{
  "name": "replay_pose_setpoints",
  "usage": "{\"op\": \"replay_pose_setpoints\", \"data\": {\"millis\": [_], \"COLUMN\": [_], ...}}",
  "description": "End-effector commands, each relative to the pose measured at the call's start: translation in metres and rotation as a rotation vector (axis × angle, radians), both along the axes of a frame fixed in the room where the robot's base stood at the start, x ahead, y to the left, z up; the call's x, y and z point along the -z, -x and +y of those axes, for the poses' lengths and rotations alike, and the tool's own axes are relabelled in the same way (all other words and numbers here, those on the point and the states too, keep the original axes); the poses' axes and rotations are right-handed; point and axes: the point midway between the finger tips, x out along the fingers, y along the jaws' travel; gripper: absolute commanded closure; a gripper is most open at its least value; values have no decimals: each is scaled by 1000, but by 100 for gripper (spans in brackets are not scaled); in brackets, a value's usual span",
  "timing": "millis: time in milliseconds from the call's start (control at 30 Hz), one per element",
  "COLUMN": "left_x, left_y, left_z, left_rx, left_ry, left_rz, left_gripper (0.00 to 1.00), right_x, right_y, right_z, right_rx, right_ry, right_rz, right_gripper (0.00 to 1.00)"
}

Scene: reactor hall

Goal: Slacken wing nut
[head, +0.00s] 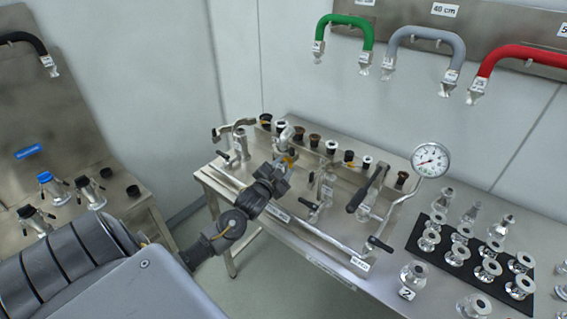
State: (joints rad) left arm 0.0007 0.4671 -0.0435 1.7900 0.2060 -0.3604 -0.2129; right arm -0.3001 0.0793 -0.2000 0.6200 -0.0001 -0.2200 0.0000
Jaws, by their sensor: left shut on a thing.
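My left gripper (289,159) reaches in from the lower left over the steel bench. It is shut on a small part at the back left of the pipe assembly, which I take to be the wing nut; the fingers mostly hide it. A bright metal fitting (284,131) shows just behind the fingertips. How far the nut is turned cannot be seen. My right gripper is not in view.
A round pressure gauge (431,160) and a black-handled lever (366,189) stand right of the gripper. A black mat (457,270) holds several metal flange fittings. Green (344,22), grey and red hoses hang on the wall. A second bench (75,243) is at left.

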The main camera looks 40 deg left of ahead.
Motion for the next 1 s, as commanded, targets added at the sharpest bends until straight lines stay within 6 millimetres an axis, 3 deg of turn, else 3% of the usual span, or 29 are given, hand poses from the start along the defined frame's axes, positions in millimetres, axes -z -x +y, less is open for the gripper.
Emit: {"op": "replay_pose_setpoints", "data": {"millis": [100,500,1000], "left_x": [-4,-4,-2], "left_y": [0,0,0], "left_z": [0,1,1], "left_rx": [-2,-2,0], "left_ry": [111,455,656], "left_rz": [0,-9,-17], "left_gripper": [84,84,84], "right_x": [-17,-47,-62], "right_y": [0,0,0], "right_z": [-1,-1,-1], "right_rx": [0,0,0], "right_ry": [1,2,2], "right_rz": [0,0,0], "right_gripper": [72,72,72]}}
